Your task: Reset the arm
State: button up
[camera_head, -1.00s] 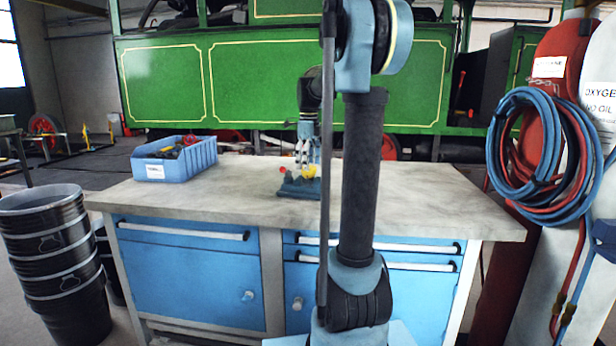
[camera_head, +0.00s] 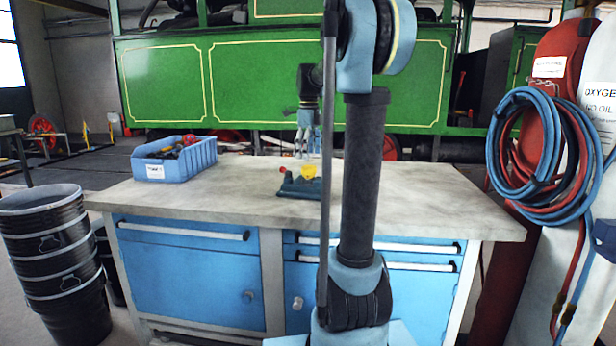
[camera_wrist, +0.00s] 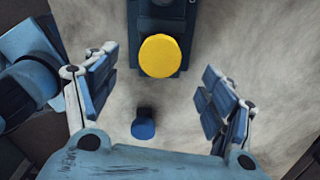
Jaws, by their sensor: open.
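My gripper (camera_head: 307,145) hangs above the workbench with its fingers pointing down. In the wrist view its two fingers (camera_wrist: 155,88) are spread wide with nothing between them. Below it a round yellow piece (camera_head: 309,171) sits on a dark blue-grey holder (camera_head: 298,188). The yellow piece shows from above in the wrist view (camera_wrist: 160,56), apart from the fingers. A small blue round-topped piece (camera_wrist: 143,129) is nearer the gripper's palm in that view. My arm hides part of the bench behind it.
The grey bench top (camera_head: 230,195) is mostly clear. A blue bin (camera_head: 152,171) with assorted parts stands at its left. Stacked black buckets (camera_head: 50,250) stand on the floor at left. Gas cylinders with coiled hoses (camera_head: 535,160) are at right.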

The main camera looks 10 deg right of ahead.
jog(key=shift+s, duration=0.1)
jog(key=s+f+n, duration=0.3)
jog(key=s+n, duration=0.1)
jog(key=s, duration=0.2)
jog(key=s+f+n, duration=0.3)
jog(key=s+n, duration=0.1)
jog(key=s, duration=0.3)
jog(key=s+f+n+t, duration=0.1)
jog(key=s+f+n, duration=0.2)
jog(key=s+n, duration=0.2)
jog(key=shift+s, duration=1.15)
jog(key=s+f+n+t, duration=0.1)
jog(key=s+f+n, duration=1.1)
jog(key=s+f, duration=0.2)
jog(key=shift+f, duration=0.8)
jog(key=shift+s, duration=0.1)
jog(key=shift+w+f, duration=0.2)
jog(key=shift+w, duration=0.2)
